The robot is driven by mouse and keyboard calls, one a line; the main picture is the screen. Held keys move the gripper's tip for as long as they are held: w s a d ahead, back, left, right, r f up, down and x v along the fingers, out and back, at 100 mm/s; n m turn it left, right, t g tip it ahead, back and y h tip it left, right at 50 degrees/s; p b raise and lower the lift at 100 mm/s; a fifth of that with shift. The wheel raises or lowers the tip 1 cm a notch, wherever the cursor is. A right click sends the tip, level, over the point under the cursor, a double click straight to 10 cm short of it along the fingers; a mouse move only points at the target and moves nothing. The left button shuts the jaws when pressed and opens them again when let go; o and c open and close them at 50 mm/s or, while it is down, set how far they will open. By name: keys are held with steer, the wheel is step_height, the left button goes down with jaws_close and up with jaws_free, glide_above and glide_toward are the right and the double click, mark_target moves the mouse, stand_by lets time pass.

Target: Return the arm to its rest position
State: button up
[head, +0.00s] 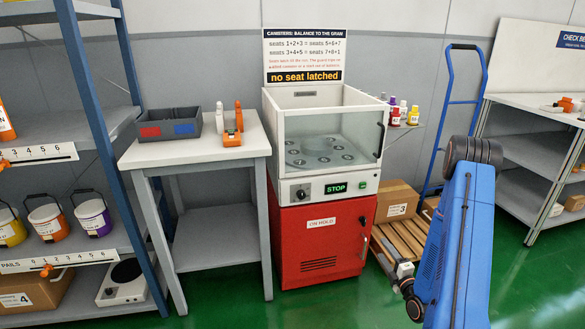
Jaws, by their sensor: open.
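My blue arm (462,235) is at the right of the head view, folded with its dark elbow joint at the top and its links running downward. My gripper (404,269) is low, at the left side of the arm, in front of the wooden pallet. It is small in the picture, and its jaws are open. I see nothing held in it. The links hide part of the wrist.
A red cabinet (322,246) with a clear-walled machine (330,140) stands left of the arm. A grey side table (222,150) bears a bin (168,128) and orange tools. The pallet (402,240) carries cartons. Shelves (62,128) stand at left, a bench (530,105) at right. Green floor is clear in front.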

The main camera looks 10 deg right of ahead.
steer(key=w+a+r+m+g, duration=0.1)
steer(key=w+a+r+g, duration=0.1)
steer(key=w+r, duration=0.25)
steer(key=s+a+r+m+g+h, duration=0.1)
steer(key=s+a+r+m+g, duration=0.25)
steer(key=r, duration=0.45)
steer(key=s+a+r+m+g+h, duration=0.1)
steer(key=s+a+r+m+g, duration=0.2)
steer(key=r, duration=0.5)
steer(key=s+a+r+m+g, duration=0.1)
steer(key=s+a+r+m, duration=0.2)
steer(key=s, duration=0.8)
steer(key=s+a+r+m+g+y, duration=0.1)
steer(key=s+a+r+m, duration=0.3)
steer(key=s, duration=0.7)
steer(key=s+a+r+m+g, duration=0.2)
steer(key=s+a+r+m, duration=0.2)
steer(key=s+a, duration=0.3)
steer(key=s, duration=0.4)
steer(key=shift+r+g, duration=0.15)
steer(key=shift+g, duration=0.2)
steer(key=shift+s, duration=0.1)
steer(key=shift+c, duration=0.7)
